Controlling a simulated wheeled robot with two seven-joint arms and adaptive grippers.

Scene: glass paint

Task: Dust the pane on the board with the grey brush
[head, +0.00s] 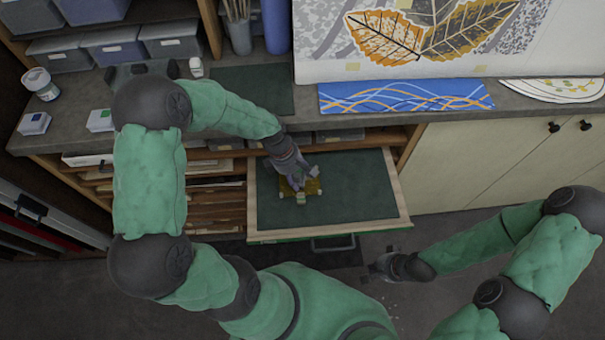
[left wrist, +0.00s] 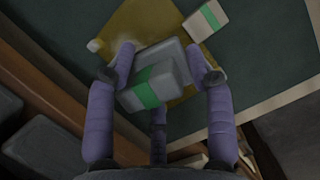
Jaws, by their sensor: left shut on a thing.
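A yellow pane (head: 314,187) lies on the dark green board (head: 350,195), which has a pale wooden rim. My left gripper (head: 296,188) is over the pane, shut on the grey brush. In the left wrist view the grey brush (left wrist: 153,78), a grey block with a green band, is between the fingers of the left gripper (left wrist: 166,65). It covers part of the yellow pane (left wrist: 148,22); I cannot tell whether it touches the pane. Pale dust shows on the pane beside the left finger. My right gripper (head: 382,267) hangs in front of the board, its jaws unclear.
A pale block with a green band (left wrist: 205,20) lies at the pane's edge. The board is on a pulled-out drawer below the counter (head: 300,98). Shelves stand left and a cream cabinet (head: 470,165) right. The board's right part is clear.

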